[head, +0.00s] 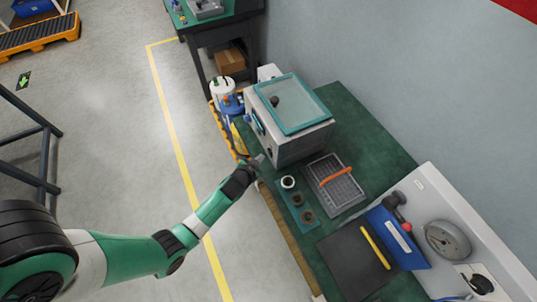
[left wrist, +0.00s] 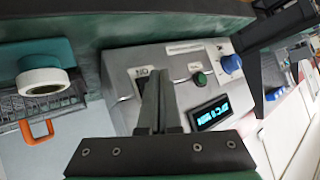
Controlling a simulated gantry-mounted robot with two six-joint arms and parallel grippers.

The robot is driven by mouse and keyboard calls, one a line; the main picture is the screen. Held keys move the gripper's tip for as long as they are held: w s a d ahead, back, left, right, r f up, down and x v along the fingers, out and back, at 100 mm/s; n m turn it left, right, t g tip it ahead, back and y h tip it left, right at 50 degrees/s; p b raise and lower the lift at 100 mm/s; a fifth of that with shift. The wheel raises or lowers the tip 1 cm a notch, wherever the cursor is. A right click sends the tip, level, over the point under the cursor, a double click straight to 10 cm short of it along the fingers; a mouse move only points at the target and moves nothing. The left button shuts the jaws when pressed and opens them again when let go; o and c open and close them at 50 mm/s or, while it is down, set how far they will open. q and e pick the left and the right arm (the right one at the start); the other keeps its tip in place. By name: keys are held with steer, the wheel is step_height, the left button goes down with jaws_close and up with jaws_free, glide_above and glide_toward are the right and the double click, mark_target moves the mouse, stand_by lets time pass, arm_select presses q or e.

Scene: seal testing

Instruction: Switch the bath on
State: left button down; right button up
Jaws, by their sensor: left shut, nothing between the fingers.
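The bath is a grey box with a teal-framed clear lid (head: 290,103), standing on the green bench in the head view. Its grey front panel fills the middle of the left wrist view, with a switch marking (left wrist: 143,72), a green round button or lamp (left wrist: 200,78), a blue knob (left wrist: 231,64) and a display with cyan characters (left wrist: 210,114). My left gripper (head: 259,160) is at the front lower edge of the bath. Its shut, empty fingers (left wrist: 156,75) point at the panel by the switch marking and partly hide it. Contact cannot be told. My right gripper is out of view.
A grey basket with an orange handle (head: 333,181) and a teal holder with round pieces (head: 298,205) stand right of the bath. A blue-and-white container (head: 228,98) is at its left. A dial gauge device (head: 447,240) stands farther right.

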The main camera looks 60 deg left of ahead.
arm_select(q)
steer(key=shift+s+r+p, duration=0.15)
steer(key=shift+s+p, duration=0.15)
steer(key=shift+p, duration=0.1)
steer(key=s+p, duration=0.1)
steer(key=s, duration=0.1)
steer(key=s+p, duration=0.1)
steer(key=s, duration=0.1)
steer(key=shift+s+a+r+p, duration=0.15)
steer(key=shift+a+p, duration=0.05)
steer(key=shift+p, duration=0.2)
